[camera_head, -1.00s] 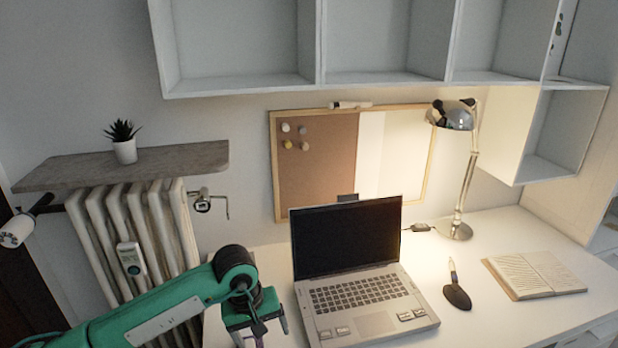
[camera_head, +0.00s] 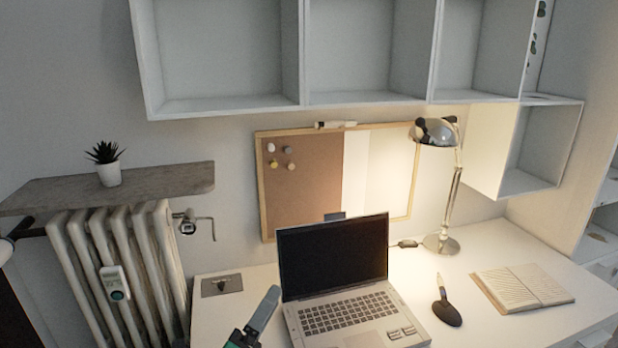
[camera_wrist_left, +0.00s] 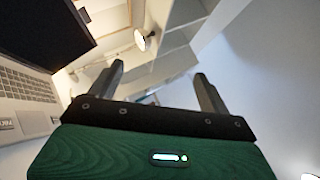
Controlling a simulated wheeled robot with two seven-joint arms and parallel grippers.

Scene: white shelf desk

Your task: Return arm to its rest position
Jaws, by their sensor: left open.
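My left gripper (camera_head: 259,314) shows at the bottom of the head view, with one grey finger pointing up beside the left edge of the laptop (camera_head: 350,310). Most of my left arm is below the picture. In the left wrist view the two dark fingers of the gripper (camera_wrist_left: 160,80) stand wide apart with nothing between them. The green gripper body fills the bottom of that view. The laptop also shows at the left of the wrist view (camera_wrist_left: 45,30). My right gripper is in neither view.
A radiator (camera_head: 120,260) under a wooden shelf (camera_head: 150,182) stands left. White cubbies (camera_head: 230,105) hang above.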

